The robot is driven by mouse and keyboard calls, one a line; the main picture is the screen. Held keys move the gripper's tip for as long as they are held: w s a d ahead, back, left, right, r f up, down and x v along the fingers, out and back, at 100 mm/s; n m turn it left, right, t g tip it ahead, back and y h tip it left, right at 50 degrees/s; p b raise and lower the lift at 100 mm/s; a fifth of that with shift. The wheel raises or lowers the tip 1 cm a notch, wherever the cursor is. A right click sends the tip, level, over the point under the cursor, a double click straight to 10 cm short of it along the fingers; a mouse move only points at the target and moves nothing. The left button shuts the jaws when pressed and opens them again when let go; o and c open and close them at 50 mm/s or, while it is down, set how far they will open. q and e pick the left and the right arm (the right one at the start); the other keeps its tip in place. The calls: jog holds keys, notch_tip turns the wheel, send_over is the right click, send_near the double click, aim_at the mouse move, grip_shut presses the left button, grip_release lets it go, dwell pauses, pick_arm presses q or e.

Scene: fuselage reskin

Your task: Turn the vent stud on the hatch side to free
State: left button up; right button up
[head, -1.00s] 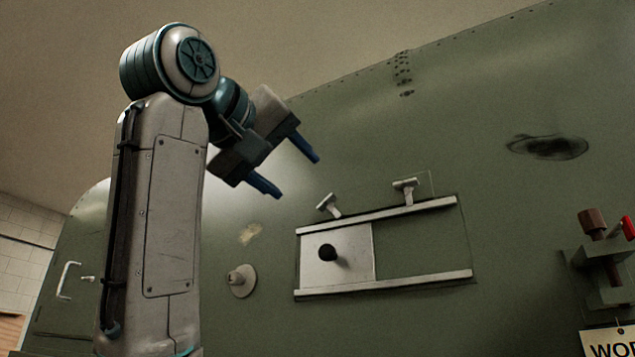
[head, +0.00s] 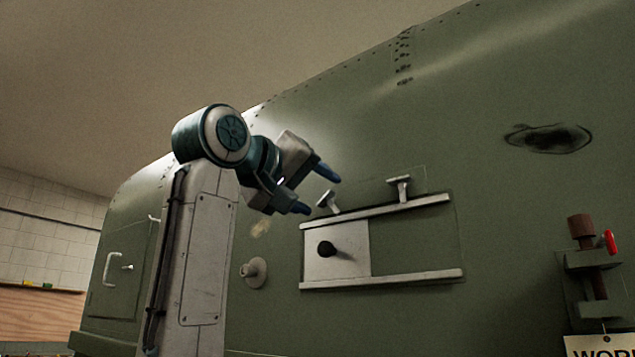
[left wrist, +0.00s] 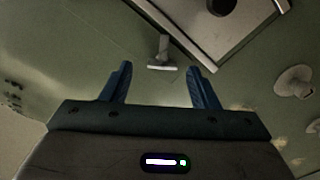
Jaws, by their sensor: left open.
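A light T-shaped vent stud (head: 327,202) stands out from the green skin above the upper rail's left end, on the side of the hatch (head: 124,268). Its crossbar looks tilted. A second T-shaped stud (head: 400,188) stands farther right. My left gripper (head: 320,194) is open and empty, just above and left of the hatch-side stud in the head view. In the left wrist view a stud (left wrist: 162,52), seemingly the hatch-side one, shows beyond the gap between my open blue fingers (left wrist: 160,85), apart from them. My right gripper is not in view.
Between two rails (head: 380,281) sits a pale sliding plate (head: 350,262) with a black knob (head: 327,248). A round cone-shaped fitting (head: 254,272) is left of it. A clamp with a red handle (head: 610,241) stands at right. A dark mark (head: 548,138) shows upper right.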

pick_arm(q)
jog(key=shift+w+d, duration=0.2)
jog(key=shift+w, duration=0.5)
jog(key=shift+s+d, duration=0.1)
jog(key=shift+c, duration=1)
jog(key=c, duration=0.8)
